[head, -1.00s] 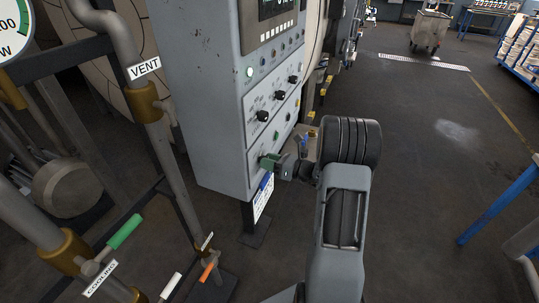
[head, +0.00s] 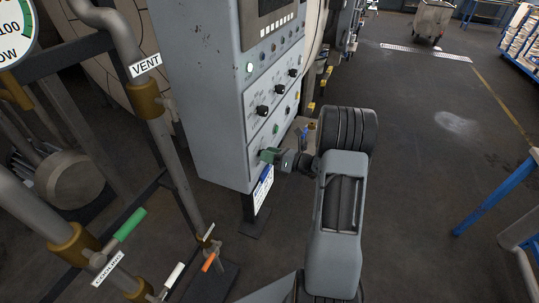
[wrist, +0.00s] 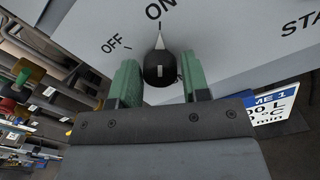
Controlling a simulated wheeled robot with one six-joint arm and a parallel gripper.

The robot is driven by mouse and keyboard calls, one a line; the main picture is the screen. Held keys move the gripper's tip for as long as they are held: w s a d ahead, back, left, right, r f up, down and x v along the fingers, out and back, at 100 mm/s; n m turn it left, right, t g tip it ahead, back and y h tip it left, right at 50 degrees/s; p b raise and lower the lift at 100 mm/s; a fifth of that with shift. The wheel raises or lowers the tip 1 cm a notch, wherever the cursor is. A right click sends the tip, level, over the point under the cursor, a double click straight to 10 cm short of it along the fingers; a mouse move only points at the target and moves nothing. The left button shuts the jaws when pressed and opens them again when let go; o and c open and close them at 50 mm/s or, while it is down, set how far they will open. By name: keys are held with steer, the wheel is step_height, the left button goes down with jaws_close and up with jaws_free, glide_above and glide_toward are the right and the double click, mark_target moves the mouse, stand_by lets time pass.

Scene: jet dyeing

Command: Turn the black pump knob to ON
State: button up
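The black pump knob (wrist: 160,68) shows in the wrist view between the two green fingers of my gripper (wrist: 160,82). A white pointer above the knob aims up at the ON label (wrist: 160,8). The OFF label (wrist: 113,44) is to the upper left. The fingers stand one on each side of the knob, with a thin gap visible, clearest on the right; they look open around it. In the head view my gripper (head: 271,156) is at the lower part of the grey control panel (head: 205,110), and it hides the knob.
Pipes with a green-handled valve (head: 130,224) stand to the left. The floor at right is mostly open.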

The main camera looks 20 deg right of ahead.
steer(key=o, duration=0.3)
steer(key=b+v, duration=0.1)
steer(key=v, duration=1.2)
steer(key=shift+s+d, duration=0.25)
steer(key=shift+d, duration=0.05)
steer(key=s+a+f+n+g+h, duration=0.4)
steer(key=s+a+n+g, duration=0.65)
steer(key=n, duration=0.55)
steer(key=a+r+n+h+p, duration=0.1)
steer(key=a+r+n+h, duration=0.3)
steer(key=r+n, duration=0.3)
steer(key=s+a+r+n+h+p, duration=0.1)
steer(key=a+r+n+h, duration=0.3)
steer(key=r+n, duration=0.3)
steer(key=shift+a+n+t, duration=0.35)
steer(key=shift+a+n, duration=0.5)
steer(key=shift+n, duration=0.35)
